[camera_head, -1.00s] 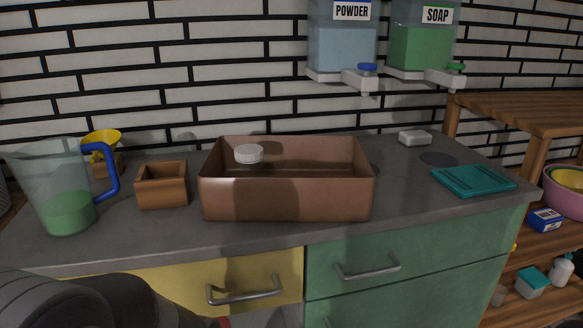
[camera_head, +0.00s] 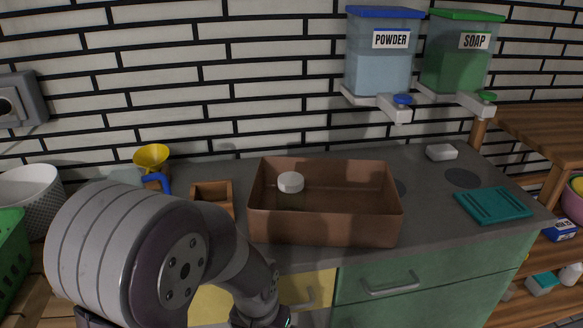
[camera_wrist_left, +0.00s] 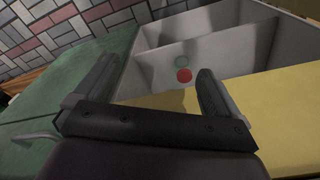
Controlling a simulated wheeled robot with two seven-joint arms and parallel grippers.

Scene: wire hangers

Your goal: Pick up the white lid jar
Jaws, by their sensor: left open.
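A round white lid (camera_head: 290,182) shows inside the brown open box on the counter, near its left back corner. Any jar body under it is not visible. My left arm comes in from the left in the head view, in front of the counter, with its gripper end low at the bottom edge and mostly cut off. In the left wrist view my left gripper (camera_wrist_left: 155,80) has its two fingers wide apart with nothing between them. The white lid does not show in that view. My right gripper is in neither view.
The brown box (camera_head: 322,228) has raised walls. A small wooden box (camera_head: 212,196) and yellow funnel (camera_head: 151,157) stand to its left, a teal tray (camera_head: 492,206) to its right. The wrist view shows a pale open compartment (camera_wrist_left: 238,50) holding a red round thing (camera_wrist_left: 184,75).

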